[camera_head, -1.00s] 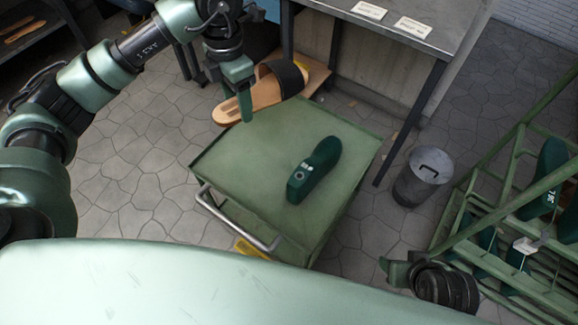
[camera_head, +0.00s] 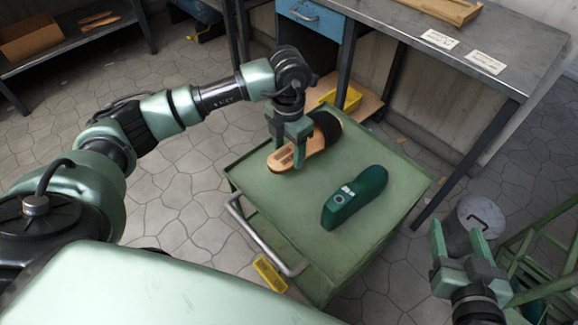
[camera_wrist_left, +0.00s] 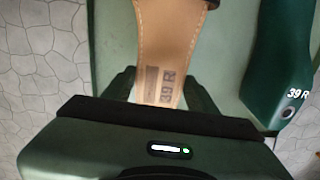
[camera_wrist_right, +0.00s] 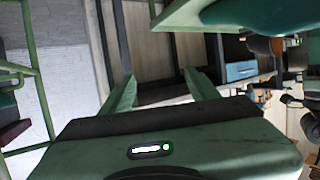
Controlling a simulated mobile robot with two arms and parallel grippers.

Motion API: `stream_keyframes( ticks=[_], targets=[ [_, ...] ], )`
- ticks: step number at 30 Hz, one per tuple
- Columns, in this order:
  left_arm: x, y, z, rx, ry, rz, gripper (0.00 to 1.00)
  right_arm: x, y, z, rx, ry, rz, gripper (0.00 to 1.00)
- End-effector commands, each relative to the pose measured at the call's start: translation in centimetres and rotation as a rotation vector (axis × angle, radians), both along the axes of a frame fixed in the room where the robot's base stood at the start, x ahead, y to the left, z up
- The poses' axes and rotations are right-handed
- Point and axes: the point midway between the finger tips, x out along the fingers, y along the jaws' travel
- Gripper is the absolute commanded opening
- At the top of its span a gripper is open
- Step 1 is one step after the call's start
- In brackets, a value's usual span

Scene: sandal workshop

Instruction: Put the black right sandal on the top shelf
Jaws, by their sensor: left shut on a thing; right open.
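The sandal (camera_head: 322,128) has a tan sole and a broad black strap; in the left wrist view its insole (camera_wrist_left: 163,40) reads "39 R". My left gripper (camera_head: 286,150) is shut on its heel end, one finger on each side. The sandal is over the back-left corner of the green cart (camera_head: 265,200); I cannot tell whether it touches the top. My right gripper (camera_head: 460,240) is open and empty at the right, apart from the cart. I cannot tell which surface is the top shelf.
A dark green shoe last (camera_head: 357,195) lies on the cart, right of the sandal. A workbench (camera_head: 510,55) stands behind, a metal bin (camera_head: 478,215) and green rack (camera_head: 545,250) at the right. A dark shelf unit (camera_head: 60,62) at upper left holds tan pieces and a cardboard box (camera_head: 30,40).

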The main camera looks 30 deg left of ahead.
Motion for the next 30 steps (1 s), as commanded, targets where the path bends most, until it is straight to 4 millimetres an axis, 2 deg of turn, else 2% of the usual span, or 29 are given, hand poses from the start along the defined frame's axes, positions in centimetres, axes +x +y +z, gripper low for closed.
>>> stream_keyframes(
  ticks=[3,8,16,28,29,30],
  targets=[
    [0.1,0.0,-1.4,-0.001,-0.002,0.0,0.0,0.7,0.4,1.4,0.021,-0.082,0.005,0.6],
    [0.1,0.0,-2.3,-0.001,-0.002,0.0,0.0,1.0,0.6,2.6,0.034,-0.14,0.009,0.6],
    [0.1,0.0,-5.4,-0.001,-0.003,0.0,0.0,1.7,1.4,6.3,0.083,-0.333,0.021,0.6],
    [0.1,0.0,-5.7,-0.001,-0.003,0.0,0.0,1.7,1.5,7.1,0.092,-0.368,0.023,0.6],
    [0.0,0.0,-5.8,0.0,-0.001,0.0,0.63,1.8,1.5,7.2,0.092,-0.37,0.023,0.6],
    [0.0,0.0,-5.8,0.0,-0.001,0.0,0.74,1.8,1.5,7.1,0.092,-0.369,0.023,0.6]
  ],
)
